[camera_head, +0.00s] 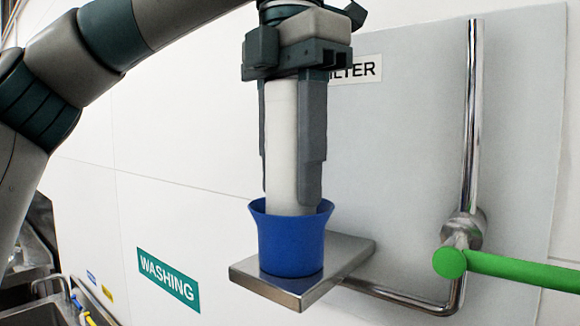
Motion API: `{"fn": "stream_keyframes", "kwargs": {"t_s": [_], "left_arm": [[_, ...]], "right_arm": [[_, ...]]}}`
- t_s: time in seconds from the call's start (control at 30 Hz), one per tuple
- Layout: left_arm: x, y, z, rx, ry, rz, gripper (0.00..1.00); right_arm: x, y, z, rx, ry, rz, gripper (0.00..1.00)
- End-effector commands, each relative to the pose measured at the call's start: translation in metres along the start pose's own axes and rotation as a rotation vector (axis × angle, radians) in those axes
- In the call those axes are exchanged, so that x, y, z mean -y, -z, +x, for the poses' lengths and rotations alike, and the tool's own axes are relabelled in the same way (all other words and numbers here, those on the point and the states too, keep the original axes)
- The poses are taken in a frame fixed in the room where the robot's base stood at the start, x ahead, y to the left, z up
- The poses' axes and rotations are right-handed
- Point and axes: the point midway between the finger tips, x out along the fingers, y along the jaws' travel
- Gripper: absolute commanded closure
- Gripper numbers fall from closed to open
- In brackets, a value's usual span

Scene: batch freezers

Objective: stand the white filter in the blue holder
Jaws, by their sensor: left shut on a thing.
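The white filter (283,150) is an upright white cylinder. My left gripper (296,185) points down and is shut on it, one grey finger on each side. The blue holder (291,245) is a flared cup on a square metal shelf (345,255). The filter's lower end is at the holder's mouth and overlaps its back rim from this view. The holder's front wall hides whether the filter touches the bottom. My right gripper is not in view.
A vertical steel pipe (472,120) with a green lever (520,271) stands at the right, on a grey wall panel (400,130). A sign reading WASHING (168,279) is at the lower left. A metal sink (35,312) is at the bottom left.

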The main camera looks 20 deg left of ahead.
Motion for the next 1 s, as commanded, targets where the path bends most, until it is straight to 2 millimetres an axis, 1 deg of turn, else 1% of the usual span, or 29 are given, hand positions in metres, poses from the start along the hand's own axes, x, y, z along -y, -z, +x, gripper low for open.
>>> {"fn": "stream_keyframes", "kwargs": {"t_s": [0.33,0.5,0.53,0.6,0.87,1.0], "left_arm": [[-0.0002,0.0001,0.0099,0.0,0.001,0.001,0.91],[-0.0002,0.0001,0.0101,0.0,0.001,0.0,0.91],[-0.0003,0.0,0.0105,-0.001,0.001,0.0,0.55],[-0.0003,0.0,0.0105,-0.001,0.0,0.0,0.41],[-0.0002,0.0,0.0103,0.0,0.0,0.0,0.41],[-0.0001,0.0001,0.0068,0.0,0.0,0.0,0.41]], "right_arm": [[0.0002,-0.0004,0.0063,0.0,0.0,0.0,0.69],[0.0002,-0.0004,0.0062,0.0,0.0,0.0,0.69],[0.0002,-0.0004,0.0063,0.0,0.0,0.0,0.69],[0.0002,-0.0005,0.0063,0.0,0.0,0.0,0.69],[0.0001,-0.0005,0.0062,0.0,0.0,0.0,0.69],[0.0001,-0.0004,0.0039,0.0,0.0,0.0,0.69]]}}
